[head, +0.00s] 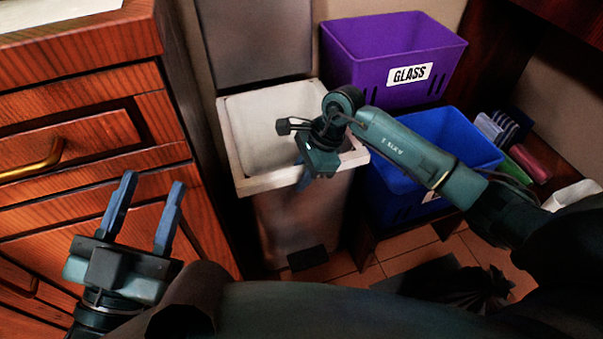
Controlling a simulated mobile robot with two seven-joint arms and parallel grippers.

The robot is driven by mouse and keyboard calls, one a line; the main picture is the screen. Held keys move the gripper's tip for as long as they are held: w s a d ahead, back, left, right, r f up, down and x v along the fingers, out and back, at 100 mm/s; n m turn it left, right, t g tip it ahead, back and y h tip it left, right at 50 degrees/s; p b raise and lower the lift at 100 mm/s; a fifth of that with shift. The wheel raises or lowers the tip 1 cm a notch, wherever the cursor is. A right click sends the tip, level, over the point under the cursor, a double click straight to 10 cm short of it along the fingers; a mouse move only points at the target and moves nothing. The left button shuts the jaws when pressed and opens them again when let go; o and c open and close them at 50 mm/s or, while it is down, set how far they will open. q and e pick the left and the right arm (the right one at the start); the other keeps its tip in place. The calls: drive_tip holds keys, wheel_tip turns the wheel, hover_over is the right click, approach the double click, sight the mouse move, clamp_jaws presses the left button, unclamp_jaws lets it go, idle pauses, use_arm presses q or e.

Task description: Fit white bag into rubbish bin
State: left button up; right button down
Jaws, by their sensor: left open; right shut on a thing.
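The rubbish bin (295,228) stands in the middle of the head view, its grey lid (255,45) raised behind it. The white bag (262,125) lines the inside of the bin, and its pale edge lies around the rim. My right gripper (304,182) reaches over the bin from the right. Its jaws point down at the front rim and are shut on the white bag's edge; the exact contact is mostly hidden by the gripper body. My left gripper (146,208) is open and empty, in front of the wooden drawers, left of and apart from the bin.
A purple bin (345,60) labelled GLASS stands behind right, and a blue bin (385,190) stands right of the rubbish bin, partly behind my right arm. Wooden drawers (60,215) close off the left. A dark crumpled thing (460,290) lies on the tiled floor.

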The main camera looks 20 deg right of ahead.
drive_tip(key=c, duration=1.2)
unclamp_jaws()
